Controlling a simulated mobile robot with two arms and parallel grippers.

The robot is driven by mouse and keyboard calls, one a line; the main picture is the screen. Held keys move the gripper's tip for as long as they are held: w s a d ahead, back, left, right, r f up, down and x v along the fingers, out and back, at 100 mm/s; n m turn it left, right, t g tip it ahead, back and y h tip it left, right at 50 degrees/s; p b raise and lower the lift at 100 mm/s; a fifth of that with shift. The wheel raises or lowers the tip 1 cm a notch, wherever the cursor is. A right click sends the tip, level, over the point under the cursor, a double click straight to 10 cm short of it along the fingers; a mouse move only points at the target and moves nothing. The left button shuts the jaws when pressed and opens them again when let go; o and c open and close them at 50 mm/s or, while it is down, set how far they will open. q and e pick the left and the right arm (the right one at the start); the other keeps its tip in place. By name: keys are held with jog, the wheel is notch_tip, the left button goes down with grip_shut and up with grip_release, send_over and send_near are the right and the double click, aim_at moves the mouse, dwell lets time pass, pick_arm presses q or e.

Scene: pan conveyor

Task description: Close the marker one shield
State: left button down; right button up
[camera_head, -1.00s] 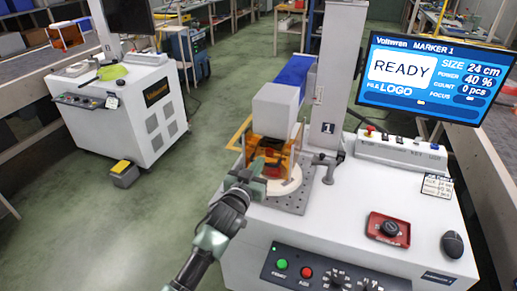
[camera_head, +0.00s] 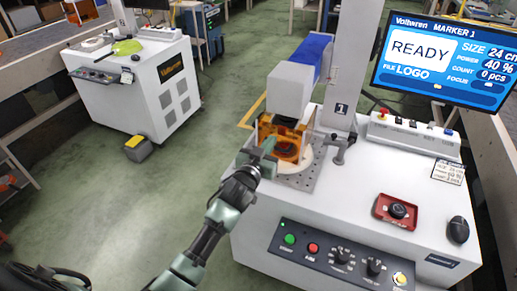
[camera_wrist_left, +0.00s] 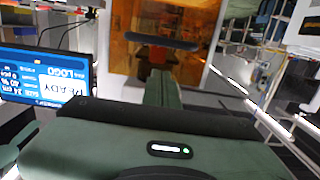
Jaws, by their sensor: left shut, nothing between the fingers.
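The marker one shield (camera_head: 266,128) is a translucent orange guard under the grey marking head (camera_head: 290,92) of the machine labelled 1. In the left wrist view the orange shield (camera_wrist_left: 122,48) fills the upper middle, with a dark horizontal bar across it. I cannot tell clearly how far the shield is open. My left gripper (camera_head: 265,152) is shut and empty at the shield's front left side. Its green fingers (camera_wrist_left: 163,88) point toward the shield in the wrist view. Whether they touch it is unclear. My right gripper is not in view.
The white machine top (camera_head: 350,185) carries a red-based knob box (camera_head: 397,211), a mouse (camera_head: 458,230) and a button box (camera_head: 412,133). The screen (camera_head: 442,60) reads READY, MARKER 1.

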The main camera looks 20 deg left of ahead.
pick_arm(q)
jog(key=s+r+b, duration=0.2)
jog(key=s, duration=0.8)
jog(key=s+f+g, duration=0.3)
jog(key=s+f, duration=0.2)
jog(key=f, duration=0.8)
jog(key=s+f+m+g, duration=0.15)
jog(key=s+f, duration=0.25)
jog(key=f, duration=0.9)
jog(key=s+f+g, duration=0.4)
jog(key=s+f, duration=0.1)
jog(key=f, duration=0.8)
jog(key=s+f+g, duration=0.2)
jog(key=s+f, duration=0.4)
jog(key=s, duration=0.6)
jog(key=s+a+f+g, duration=0.1)
jog(key=s+f+g, duration=0.2)
jog(key=s+f, duration=0.4)
jog(key=s+a+f+g, duration=0.1)
jog(key=s+f, duration=0.5)
jog(key=s, duration=1.1)
jog(key=shift+a+f+g+y, duration=0.2)
jog(key=shift+a+g+y, duration=0.1)
jog(key=shift+g, duration=0.55)
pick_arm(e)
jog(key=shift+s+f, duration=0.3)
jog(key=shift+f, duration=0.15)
pick_arm(q)
jog(key=shift+w+m, duration=0.15)
jog(key=shift+m, duration=0.1)
